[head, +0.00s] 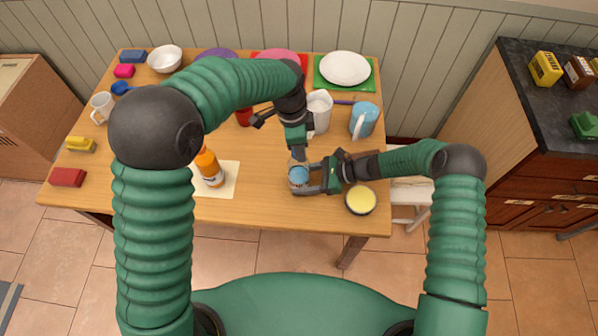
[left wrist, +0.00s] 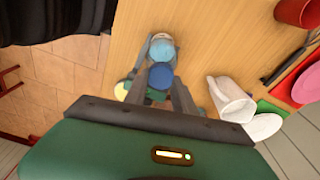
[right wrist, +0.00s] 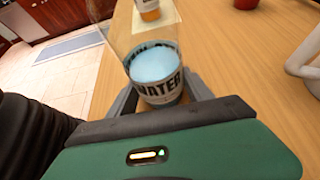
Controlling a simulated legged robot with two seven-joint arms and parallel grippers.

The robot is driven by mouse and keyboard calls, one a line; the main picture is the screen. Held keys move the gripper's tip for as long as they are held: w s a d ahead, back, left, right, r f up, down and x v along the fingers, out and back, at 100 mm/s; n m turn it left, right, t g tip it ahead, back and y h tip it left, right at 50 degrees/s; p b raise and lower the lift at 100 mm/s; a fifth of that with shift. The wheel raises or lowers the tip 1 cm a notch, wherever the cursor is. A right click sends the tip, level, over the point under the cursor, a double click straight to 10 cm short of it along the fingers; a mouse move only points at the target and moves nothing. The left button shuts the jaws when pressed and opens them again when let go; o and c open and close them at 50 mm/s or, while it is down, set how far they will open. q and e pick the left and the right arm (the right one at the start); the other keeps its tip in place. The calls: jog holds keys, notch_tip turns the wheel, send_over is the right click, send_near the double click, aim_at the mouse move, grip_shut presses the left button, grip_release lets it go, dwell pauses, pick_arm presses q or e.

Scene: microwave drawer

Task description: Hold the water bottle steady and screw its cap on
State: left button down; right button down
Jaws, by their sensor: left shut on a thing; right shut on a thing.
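The water bottle (head: 299,176) is clear, with light blue water and a white label reading WATER. It stands near the table's front edge. My right gripper (head: 317,178) is shut around its body. The right wrist view shows the bottle (right wrist: 158,82) between the fingers, apparently upright. My left gripper (head: 299,155) points down just over the bottle. In the left wrist view it is shut on the darker blue cap (left wrist: 160,76), which appears beside the bottle's blue top (left wrist: 162,50). I cannot tell whether cap and bottle touch. The cap is hard to see in the head view.
A yellow-filled bowl (head: 360,199) sits just right of the bottle. An orange bottle (head: 209,167) stands on a pale mat to the left. A white pitcher (head: 320,110) and a blue mug (head: 364,120) stand behind. Table between orange bottle and water bottle is clear.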

pick_arm(q)
jog(key=m, duration=0.4)
jog(key=shift+w+a, duration=0.1)
jog(key=shift+w, duration=0.05)
jog(key=m+g, duration=0.1)
jog(key=m, duration=0.4)
jog(key=c, duration=1.4)
grip_release()
jog(key=shift+o, duration=1.4)
